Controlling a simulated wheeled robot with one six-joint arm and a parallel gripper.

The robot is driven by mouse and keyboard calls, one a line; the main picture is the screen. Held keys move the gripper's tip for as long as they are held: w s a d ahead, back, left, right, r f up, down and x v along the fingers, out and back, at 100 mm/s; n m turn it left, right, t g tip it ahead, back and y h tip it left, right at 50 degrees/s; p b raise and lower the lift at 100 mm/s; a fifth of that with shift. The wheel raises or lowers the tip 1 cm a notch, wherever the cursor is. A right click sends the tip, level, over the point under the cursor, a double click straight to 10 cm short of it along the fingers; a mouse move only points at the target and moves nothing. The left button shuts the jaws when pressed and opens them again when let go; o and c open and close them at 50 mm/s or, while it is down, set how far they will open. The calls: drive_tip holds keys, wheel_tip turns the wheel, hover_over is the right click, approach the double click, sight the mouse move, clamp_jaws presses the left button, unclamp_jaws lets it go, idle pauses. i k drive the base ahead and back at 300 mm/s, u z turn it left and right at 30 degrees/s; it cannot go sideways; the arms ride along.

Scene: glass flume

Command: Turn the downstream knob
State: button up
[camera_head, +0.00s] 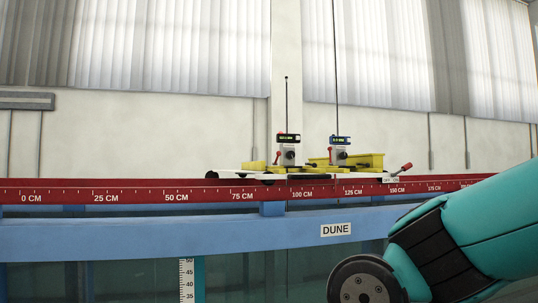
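Two small gauge units stand on a carriage on top of the flume. The left unit (287,153) has a black display head, a tall thin rod, a dark knob (291,154) and a red-tipped part beside it. The right unit (338,153) has a blue display head, a taller rod and a similar dark knob (343,155). I cannot tell which knob is the downstream one. My teal arm shows at the lower right, well in front of the rail. My gripper is not in view.
A red rail (120,193) marked in centimetres runs across the flume above a blue beam (150,235) with a DUNE label (336,230). Yellow blocks (371,160) and a red-handled lever (402,169) lie by the gauges. The air left of them is clear.

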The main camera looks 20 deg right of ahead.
sight(290, 154)
drive_tip(key=z, duration=0.5)
drive_tip(key=i, duration=0.5)
drive_tip(key=z, duration=0.75)
drive_tip(key=i, duration=0.75)
drive_tip(key=u, duration=0.05)
